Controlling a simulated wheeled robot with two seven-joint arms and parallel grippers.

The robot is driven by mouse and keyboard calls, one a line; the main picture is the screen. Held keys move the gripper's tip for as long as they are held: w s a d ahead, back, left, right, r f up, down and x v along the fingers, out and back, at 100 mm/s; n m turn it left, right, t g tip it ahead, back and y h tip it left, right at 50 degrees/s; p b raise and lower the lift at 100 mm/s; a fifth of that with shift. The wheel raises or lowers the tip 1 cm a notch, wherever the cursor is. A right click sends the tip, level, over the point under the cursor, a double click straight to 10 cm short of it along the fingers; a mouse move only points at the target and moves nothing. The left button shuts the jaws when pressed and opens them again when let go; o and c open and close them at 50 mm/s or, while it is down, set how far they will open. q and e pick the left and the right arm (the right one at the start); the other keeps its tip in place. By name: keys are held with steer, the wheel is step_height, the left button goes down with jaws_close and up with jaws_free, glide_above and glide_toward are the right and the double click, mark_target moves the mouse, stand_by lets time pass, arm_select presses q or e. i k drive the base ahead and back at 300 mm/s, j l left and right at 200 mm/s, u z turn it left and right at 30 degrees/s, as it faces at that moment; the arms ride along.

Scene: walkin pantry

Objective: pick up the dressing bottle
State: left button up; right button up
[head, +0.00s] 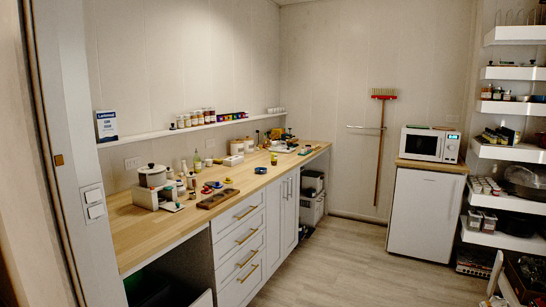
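A wooden counter (135,243) runs along the left wall with many small items on it. A slim pale green bottle (197,161) stands upright near the wall, toward the middle of the counter. Small bottles or jars (181,186) stand closer, beside a white pot (153,176). A thin upright bottle shape (257,137) is farther along the counter. The labels are too small to read, so I cannot tell which one is the dressing bottle. Neither of my grippers is in view.
White drawers and cupboards (238,235) sit under the counter. A door frame (62,150) is close on the left. A small white fridge (425,215) carries a microwave (430,145). Loaded shelves (508,152) line the right. The floor (345,265) in the middle is clear.

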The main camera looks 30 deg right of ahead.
mark_target(274, 152)
steer(key=i+l, duration=0.55)
steer(key=i+l+u, duration=0.1)
steer(key=i+l, duration=0.45)
steer(key=l, duration=0.15)
